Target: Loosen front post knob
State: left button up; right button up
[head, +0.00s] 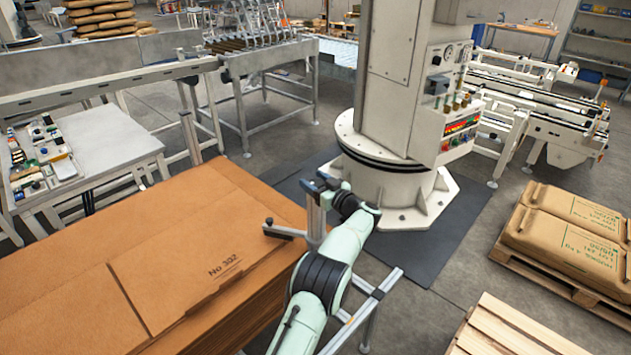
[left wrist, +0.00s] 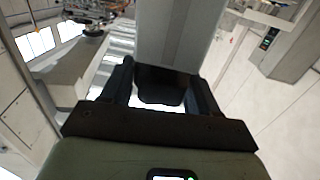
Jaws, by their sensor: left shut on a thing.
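A grey upright post (head: 316,218) stands at the near right edge of the cardboard stack, with a short bar ending in a black piece pointing left from it. My left gripper (head: 318,186) is at the top of this post. In the left wrist view, the gripper (left wrist: 163,90) has its two dark fingers on either side of a black knob (left wrist: 160,84), which sits against the broad grey post (left wrist: 180,35). The gripper is shut on this knob. In the head view the knob is hidden or too small to tell from the gripper. My right gripper is not in view.
A large stack of brown cardboard sheets (head: 170,250) fills the lower left. A white machine column (head: 400,90) on a round bolted base stands behind the gripper. Pallets with brown sacks (head: 570,228) are at right. A grey-topped table (head: 95,150) stands at left.

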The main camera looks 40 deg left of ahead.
pick_arm(q)
jog(key=shift+n+g, duration=0.7)
jog(key=shift+g, duration=0.2)
jog(key=o, duration=0.9)
jog(key=shift+s, duration=0.1)
jog(key=shift+o, duration=0.2)
jog(key=shift+d, duration=0.1)
jog(key=shift+d, duration=0.3)
jog(key=s+d+b, duration=0.1)
jog(key=d, duration=1.1)
jog(key=shift+s+d, duration=0.15)
jog(key=shift+d, duration=0.1)
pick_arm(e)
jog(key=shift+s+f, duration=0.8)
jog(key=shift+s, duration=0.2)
